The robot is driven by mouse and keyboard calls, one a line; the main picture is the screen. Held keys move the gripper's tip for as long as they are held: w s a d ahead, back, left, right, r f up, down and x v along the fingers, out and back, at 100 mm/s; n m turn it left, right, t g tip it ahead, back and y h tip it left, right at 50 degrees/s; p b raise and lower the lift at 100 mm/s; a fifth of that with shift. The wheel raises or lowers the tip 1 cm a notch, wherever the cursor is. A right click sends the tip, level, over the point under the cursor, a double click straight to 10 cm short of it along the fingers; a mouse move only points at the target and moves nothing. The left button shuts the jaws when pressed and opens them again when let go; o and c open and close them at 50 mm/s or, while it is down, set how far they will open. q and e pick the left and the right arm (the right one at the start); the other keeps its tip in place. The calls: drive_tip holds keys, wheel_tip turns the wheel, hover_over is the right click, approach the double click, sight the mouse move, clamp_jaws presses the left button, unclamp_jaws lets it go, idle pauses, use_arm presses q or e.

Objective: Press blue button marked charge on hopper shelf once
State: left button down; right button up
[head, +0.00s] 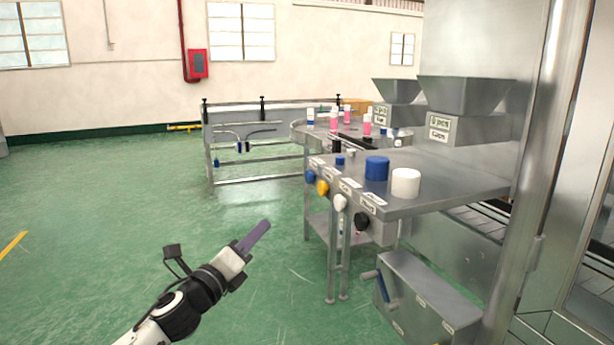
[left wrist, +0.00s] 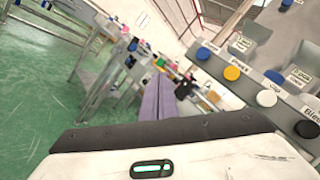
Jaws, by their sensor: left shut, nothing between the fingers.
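The hopper shelf (head: 440,190) is a grey metal table at the right in the head view. Its front edge carries a row of round buttons: blue (head: 310,177), yellow (head: 322,187), white (head: 339,202) and black (head: 361,220). The left wrist view shows the blue button (left wrist: 203,53) at the far end of the row, right of the fingers. My left gripper (head: 262,228) is shut and empty, with purple fingers, in open air left of and below the buttons, apart from them. My right gripper is out of view.
A large blue cap (head: 376,168) and a white cap (head: 405,183) stand on the shelf, before grey hoppers (head: 465,95). A round table (head: 300,130) with bottles is behind. A metal box (head: 425,300) stands below the shelf. Green floor at left is clear.

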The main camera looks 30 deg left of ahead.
sight(312, 177)
use_arm(q)
wheel_tip(312, 177, up, 9)
drive_tip(key=a+m+t, duration=0.1)
drive_tip(key=a+m, duration=0.1)
drive_tip(key=m, duration=0.2)
drive_tip(key=shift+w+a+t, duration=0.2)
drive_tip(key=shift+w+t, duration=0.15)
drive_tip(key=shift+t, duration=0.05)
drive_tip(key=shift+r, duration=0.1)
drive_tip(key=w+d, duration=0.5)
drive_tip(key=w, duration=0.1)
drive_tip(key=shift+w+d+p, duration=0.35)
drive_tip(key=shift+d, duration=0.05)
idle(1.4)
drive_tip(key=shift+w+d, duration=0.25)
drive_tip(key=shift+w, duration=0.05)
drive_tip(key=shift+w+d, duration=0.35)
drive_tip(key=shift+w, duration=0.05)
idle(2.0)
